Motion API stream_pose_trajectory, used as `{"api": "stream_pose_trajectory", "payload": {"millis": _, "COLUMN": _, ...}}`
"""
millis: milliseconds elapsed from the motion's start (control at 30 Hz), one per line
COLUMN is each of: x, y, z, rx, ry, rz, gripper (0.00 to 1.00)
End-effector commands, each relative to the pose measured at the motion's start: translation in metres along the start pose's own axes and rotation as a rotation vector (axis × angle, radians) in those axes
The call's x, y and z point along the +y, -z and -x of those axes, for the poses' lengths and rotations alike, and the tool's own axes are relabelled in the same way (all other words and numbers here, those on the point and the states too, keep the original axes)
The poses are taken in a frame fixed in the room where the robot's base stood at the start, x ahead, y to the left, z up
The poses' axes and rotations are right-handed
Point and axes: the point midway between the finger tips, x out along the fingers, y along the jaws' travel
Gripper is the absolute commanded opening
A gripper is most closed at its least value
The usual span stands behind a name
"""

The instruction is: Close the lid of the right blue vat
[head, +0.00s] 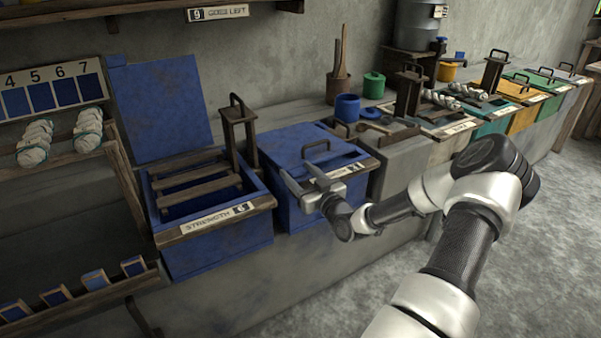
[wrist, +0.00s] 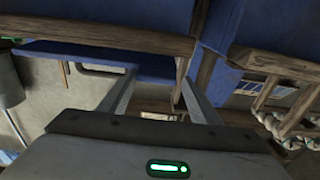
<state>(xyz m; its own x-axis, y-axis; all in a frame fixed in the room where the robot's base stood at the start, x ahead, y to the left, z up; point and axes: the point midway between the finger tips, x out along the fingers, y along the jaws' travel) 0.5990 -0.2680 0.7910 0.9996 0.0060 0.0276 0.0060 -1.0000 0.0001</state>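The right blue vat (head: 291,217) stands beside another blue vat and has a wooden front rim with a label. Its blue lid (head: 283,143), with a dark bar handle (head: 316,149), lies down over the vat, roughly flat; I cannot tell if it is fully seated. My gripper (head: 296,171) is at the vat's front left, its fingers apart and empty. In the wrist view, which looks upside down, my open gripper (wrist: 155,80) faces the vat's wooden rim (wrist: 95,32) and the lid (wrist: 55,53) with its handle (wrist: 97,72). Contact with the lid or rim cannot be told.
The left blue vat (head: 219,250) is open, its lid (head: 160,108) upright against the wall. A wooden post frame (head: 229,130) stands between the vats. A yarn rack (head: 60,160) is at left. Small pots (head: 347,107) and more vats (head: 522,92) line the right. Floor at right is clear.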

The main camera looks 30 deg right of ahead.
Motion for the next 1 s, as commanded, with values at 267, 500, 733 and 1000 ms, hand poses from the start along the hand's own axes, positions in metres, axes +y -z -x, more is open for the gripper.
{"api": "stream_pose_trajectory", "payload": {"millis": 267, "x": 0.007, "y": 0.003, "z": -0.002, "rx": 0.006, "ry": -0.014, "rz": 0.004, "gripper": 0.64}}
{"api": "stream_pose_trajectory", "payload": {"millis": 500, "x": 0.007, "y": 0.003, "z": 0.016, "rx": 0.002, "ry": -0.013, "rz": 0.004, "gripper": 0.64}}
{"api": "stream_pose_trajectory", "payload": {"millis": 733, "x": 0.005, "y": 0.003, "z": 0.069, "rx": -0.001, "ry": -0.01, "rz": 0.002, "gripper": 0.64}}
{"api": "stream_pose_trajectory", "payload": {"millis": 1000, "x": 0.002, "y": 0.003, "z": 0.133, "rx": 0.0, "ry": -0.007, "rz": 0.002, "gripper": 0.64}}
